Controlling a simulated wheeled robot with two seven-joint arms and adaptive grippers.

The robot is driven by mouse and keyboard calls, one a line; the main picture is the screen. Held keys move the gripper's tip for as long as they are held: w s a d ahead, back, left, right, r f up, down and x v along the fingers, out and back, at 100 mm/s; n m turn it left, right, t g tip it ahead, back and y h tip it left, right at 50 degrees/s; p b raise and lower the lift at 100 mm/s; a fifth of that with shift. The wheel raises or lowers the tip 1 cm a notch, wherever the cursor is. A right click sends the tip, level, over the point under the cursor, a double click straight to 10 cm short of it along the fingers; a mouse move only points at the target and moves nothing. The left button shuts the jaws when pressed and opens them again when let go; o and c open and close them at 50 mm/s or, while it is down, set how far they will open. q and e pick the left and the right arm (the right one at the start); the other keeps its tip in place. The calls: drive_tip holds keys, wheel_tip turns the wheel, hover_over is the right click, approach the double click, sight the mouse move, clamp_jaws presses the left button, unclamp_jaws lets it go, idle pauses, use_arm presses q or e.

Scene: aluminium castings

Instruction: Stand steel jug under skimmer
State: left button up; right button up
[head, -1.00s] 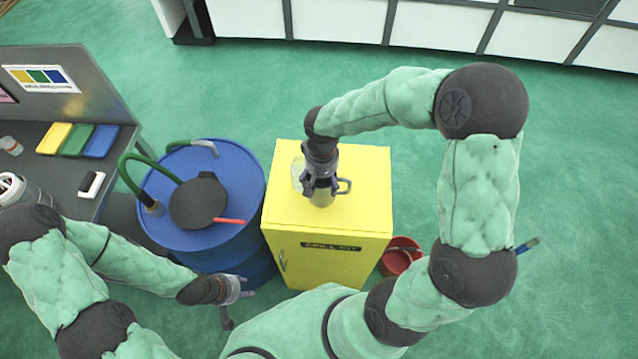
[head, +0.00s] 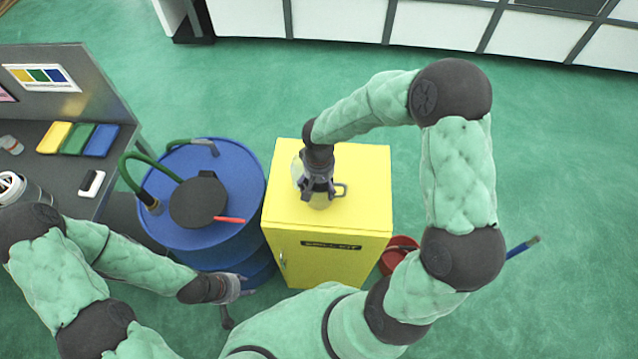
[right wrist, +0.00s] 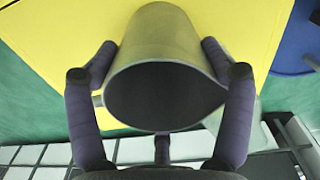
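The steel jug (head: 319,203) is on or just above the top of the yellow cabinet, its handle toward the right; I cannot tell whether its base touches. My right gripper (head: 318,188) is over it from above, its fingers closed around the sides. In the right wrist view the jug (right wrist: 160,42) shows its dark open mouth between the fingers of the right gripper (right wrist: 160,75). A dark round unit with a green hose, perhaps the skimmer (head: 198,202), sits on the blue drum. My left gripper (head: 235,295) hangs in front of the drum; its fingers are too small to read.
The yellow cabinet (head: 350,220) stands close to the right of the blue drum (head: 165,232). A clear object (head: 297,170) stands beside the right gripper on the cabinet. A red bucket (head: 398,258) is on the floor at right. A grey bench (head: 60,175) is at left.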

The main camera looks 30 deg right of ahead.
drive_tip(key=shift+o, duration=0.7)
